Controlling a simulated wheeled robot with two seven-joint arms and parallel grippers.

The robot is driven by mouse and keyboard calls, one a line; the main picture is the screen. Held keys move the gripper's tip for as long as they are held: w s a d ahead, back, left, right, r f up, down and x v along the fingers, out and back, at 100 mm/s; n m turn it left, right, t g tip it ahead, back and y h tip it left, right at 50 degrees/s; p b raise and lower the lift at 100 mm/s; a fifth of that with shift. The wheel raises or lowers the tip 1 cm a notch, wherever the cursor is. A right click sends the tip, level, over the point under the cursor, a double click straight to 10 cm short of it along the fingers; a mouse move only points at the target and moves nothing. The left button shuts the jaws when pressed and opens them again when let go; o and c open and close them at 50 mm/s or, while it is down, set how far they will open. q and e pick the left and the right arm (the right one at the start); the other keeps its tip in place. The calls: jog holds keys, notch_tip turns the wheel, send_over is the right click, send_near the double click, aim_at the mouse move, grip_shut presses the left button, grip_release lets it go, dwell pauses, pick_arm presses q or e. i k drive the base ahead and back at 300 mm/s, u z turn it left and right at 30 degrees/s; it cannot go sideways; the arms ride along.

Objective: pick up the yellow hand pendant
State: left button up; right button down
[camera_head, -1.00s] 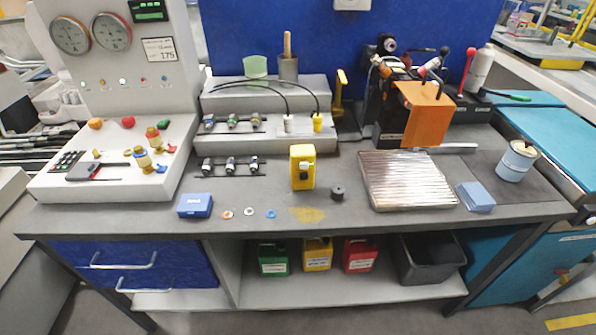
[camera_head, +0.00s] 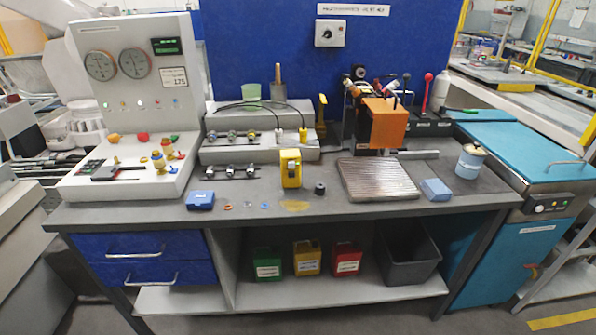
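The yellow hand pendant (camera_head: 290,169) stands upright on the grey workbench top (camera_head: 262,196), near the middle of the bench. It is a small yellow box with a dark and pale control on its front face. Nothing touches it from above. Neither of my grippers shows in the head view.
A small black cylinder (camera_head: 320,189) stands right of the pendant, and a ribbed metal plate (camera_head: 378,180) lies beyond it. A blue box (camera_head: 201,200) and small rings are on the left. A grey valve block (camera_head: 260,150) stands behind. The bench's front strip is mostly clear.

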aim_at(288, 155)
jog(key=z, duration=0.35)
jog(key=i, duration=1.15)
jog(key=u, duration=0.4)
